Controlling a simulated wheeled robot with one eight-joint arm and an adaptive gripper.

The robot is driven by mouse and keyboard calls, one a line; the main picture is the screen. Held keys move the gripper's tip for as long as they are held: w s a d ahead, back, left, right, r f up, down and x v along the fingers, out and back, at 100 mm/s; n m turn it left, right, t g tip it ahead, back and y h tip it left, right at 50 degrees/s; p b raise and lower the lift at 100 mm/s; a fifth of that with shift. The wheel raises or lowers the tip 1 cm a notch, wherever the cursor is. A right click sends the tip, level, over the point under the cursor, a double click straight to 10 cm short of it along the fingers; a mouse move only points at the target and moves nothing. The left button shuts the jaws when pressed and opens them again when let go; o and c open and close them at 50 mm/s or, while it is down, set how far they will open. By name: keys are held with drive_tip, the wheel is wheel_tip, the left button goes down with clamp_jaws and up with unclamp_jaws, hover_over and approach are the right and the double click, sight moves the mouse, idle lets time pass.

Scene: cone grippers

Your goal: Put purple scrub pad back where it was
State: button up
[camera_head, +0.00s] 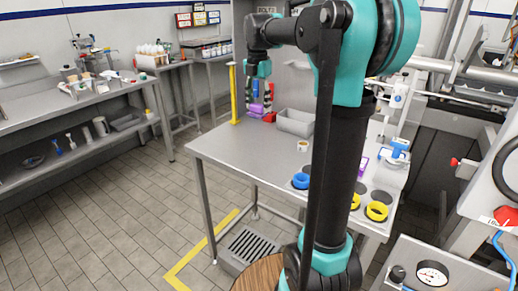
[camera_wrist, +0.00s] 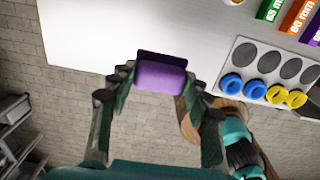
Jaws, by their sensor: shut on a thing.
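The purple scrub pad (camera_wrist: 161,77) is a small rounded block between the two fingers of my gripper (camera_wrist: 159,84) in the wrist view. Both fingertips press on its sides, and the gripper is shut on it. In the head view my gripper (camera_head: 257,100) hangs near the table's far left corner, with fingers pointing down. The pad shows only as a small purple patch there. In the wrist view the pad appears in front of the table's edge; its height above the table is hard to tell.
The grey table (camera_head: 240,150) has a wide clear middle. Blue (camera_head: 301,181) and yellow rings (camera_head: 376,211) sit at the near right. My arm hides part of the table.

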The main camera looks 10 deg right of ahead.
sight(258, 117)
wheel_tip(258, 117, down, 17)
drive_tip(key=shift+f, duration=0.2)
drive_tip(key=shift+c, duration=0.6)
drive_tip(key=o, duration=1.3)
drive_tip(key=shift+r, duration=0.1)
wheel_tip(258, 117, up, 12)
drive_tip(key=shift+f, duration=0.1)
drive_tip(key=shift+s, duration=0.15)
